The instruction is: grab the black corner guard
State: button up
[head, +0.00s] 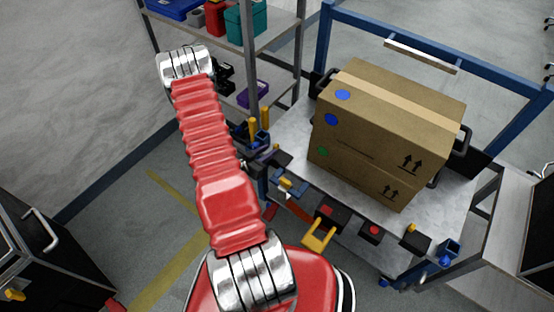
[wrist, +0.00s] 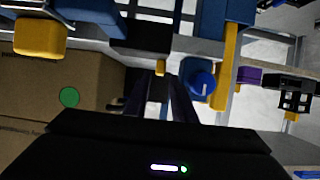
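A black block (wrist: 140,38), which may be the corner guard, lies ahead of my fingers in the wrist view, between a blue part and the workbench's grey edge. A small yellow knob shows just below it, close to the fingertips. In the head view my red arm hides most of the gripper. A dark flat piece (head: 276,158) shows by the bench's left corner. I cannot tell for sure which black piece is the corner guard.
A cardboard box (head: 385,135) stands on the grey bench (head: 300,130). Black, red, yellow and blue fittings line its front edge. A blue cylinder (wrist: 200,85) and a yellow bar (wrist: 229,70) stand close right of my fingers. Shelving rises behind.

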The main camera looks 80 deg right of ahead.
aim_at(274, 147)
jog(key=shift+d, duration=0.1)
jog(key=shift+x, duration=2.55)
jog(key=shift+w, duration=0.1)
grip_shut()
